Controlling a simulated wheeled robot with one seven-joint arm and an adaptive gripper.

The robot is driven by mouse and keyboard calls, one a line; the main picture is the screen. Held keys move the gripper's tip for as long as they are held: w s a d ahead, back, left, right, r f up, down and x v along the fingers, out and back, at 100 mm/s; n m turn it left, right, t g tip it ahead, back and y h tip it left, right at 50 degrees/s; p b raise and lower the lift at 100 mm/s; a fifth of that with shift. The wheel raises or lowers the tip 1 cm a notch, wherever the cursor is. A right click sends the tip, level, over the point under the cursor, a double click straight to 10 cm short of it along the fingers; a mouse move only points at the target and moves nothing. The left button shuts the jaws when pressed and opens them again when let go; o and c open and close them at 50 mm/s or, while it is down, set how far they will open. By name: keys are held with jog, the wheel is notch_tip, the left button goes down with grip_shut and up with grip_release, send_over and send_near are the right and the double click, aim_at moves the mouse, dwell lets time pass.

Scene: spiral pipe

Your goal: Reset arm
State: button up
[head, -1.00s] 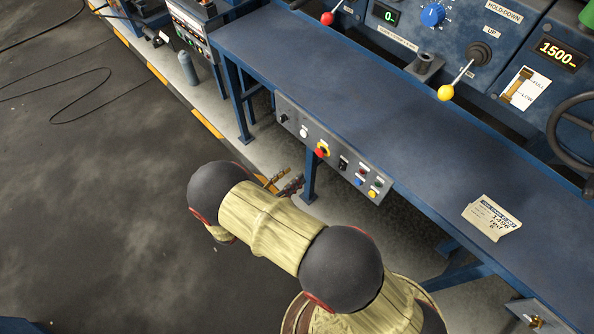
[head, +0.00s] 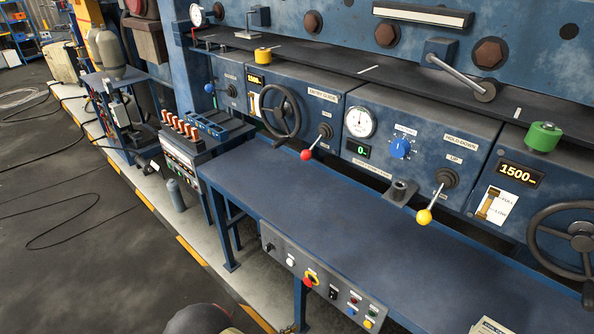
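My arm shows only as a dark rounded joint at the bottom edge of the head view, left of the middle. The rest of my arm is below the frame. At most a sliver of my gripper (head: 288,328) shows at the bottom edge, near the bench leg. Its fingers cannot be made out, so I cannot tell whether it is open or shut or holds anything.
A blue bench (head: 330,215) runs along the machine, with a button panel (head: 318,283) on its front edge. Red (head: 307,154) and yellow (head: 425,216) knobbed levers stick out behind it. A paper (head: 488,326) lies at the lower right. Open floor (head: 80,240) is at the left.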

jog(key=s+d+r+m+g+y, duration=0.3)
jog(key=s+r+m+g+y, duration=0.15)
jog(key=r+m, duration=0.55)
jog(key=s+d+r+m+g+y, duration=0.35)
jog(key=s+r+m+g, duration=0.2)
jog(key=r+m, duration=0.45)
jog(key=d+r+m+t+y, duration=0.1)
jog(key=d+r+m+t, duration=0.1)
jog(key=d+r, duration=0.2)
jog(key=s+d+r+m+t+y, duration=0.1)
jog(key=d+r+m+t+y, duration=0.1)
jog(key=r, duration=0.8)
jog(key=s+d+r+m+t+y, duration=0.1)
jog(key=d+r+m+t, duration=0.1)
jog(key=d+r+m, duration=0.2)
notch_tip(320, 180, up, 3)
jog(key=shift+d+r+t+y, duration=0.2)
jog(key=shift+d+t+y, duration=0.15)
jog(key=shift+d, duration=0.9)
